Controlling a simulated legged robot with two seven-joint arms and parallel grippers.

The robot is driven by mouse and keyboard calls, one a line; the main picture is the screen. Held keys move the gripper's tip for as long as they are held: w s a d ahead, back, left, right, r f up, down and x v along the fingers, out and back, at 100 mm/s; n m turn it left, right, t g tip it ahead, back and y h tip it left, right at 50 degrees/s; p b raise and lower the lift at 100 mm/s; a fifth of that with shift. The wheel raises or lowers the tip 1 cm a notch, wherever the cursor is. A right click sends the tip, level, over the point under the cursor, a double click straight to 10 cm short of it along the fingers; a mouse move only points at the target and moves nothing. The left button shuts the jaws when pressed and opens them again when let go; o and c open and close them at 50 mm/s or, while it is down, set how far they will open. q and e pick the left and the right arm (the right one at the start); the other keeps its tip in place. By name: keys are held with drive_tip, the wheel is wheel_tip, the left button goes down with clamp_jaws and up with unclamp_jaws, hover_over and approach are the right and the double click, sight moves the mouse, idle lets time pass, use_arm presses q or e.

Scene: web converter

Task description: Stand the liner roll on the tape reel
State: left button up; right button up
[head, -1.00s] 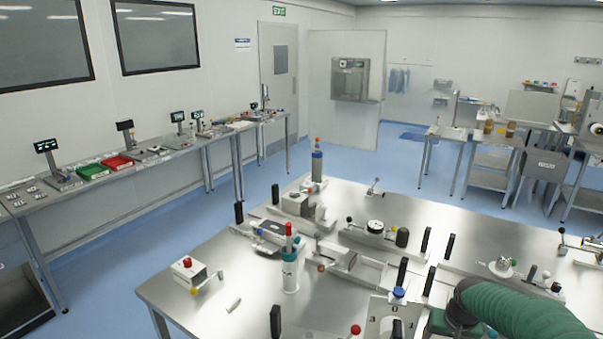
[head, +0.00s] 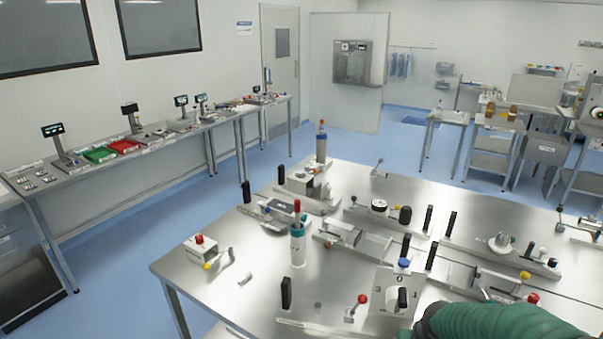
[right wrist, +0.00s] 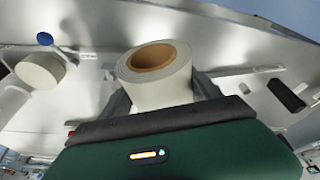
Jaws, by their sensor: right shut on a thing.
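In the right wrist view a white roll with a brown core (right wrist: 160,75), seemingly the liner roll, is between the two fingers of my right gripper (right wrist: 163,92). The gripper is shut on its sides, and the open core end faces the camera. A second pale round piece (right wrist: 40,74) shows at the left of that view, apart from the held roll; I cannot tell whether it is the tape reel. In the head view only my green right arm (head: 500,322) shows at the lower right; its gripper is out of frame. My left gripper is in neither view.
The steel table (head: 215,272) carries several fixtures with black posts and coloured knobs. A white cylinder with a red top (head: 297,240) stands near its left part. A grey plate with a blue knob (head: 397,290) stands close to my right arm. Blue floor surrounds the table.

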drive_tip(key=s+a+f+n, duration=0.2)
drive_tip(key=s+a, duration=0.5)
drive_tip(key=s, duration=0.2)
drive_tip(key=shift+y, duration=0.3)
drive_tip(key=f+b, duration=0.5)
drive_tip(key=shift+s+f, duration=0.25)
drive_tip(key=shift+s, duration=0.15)
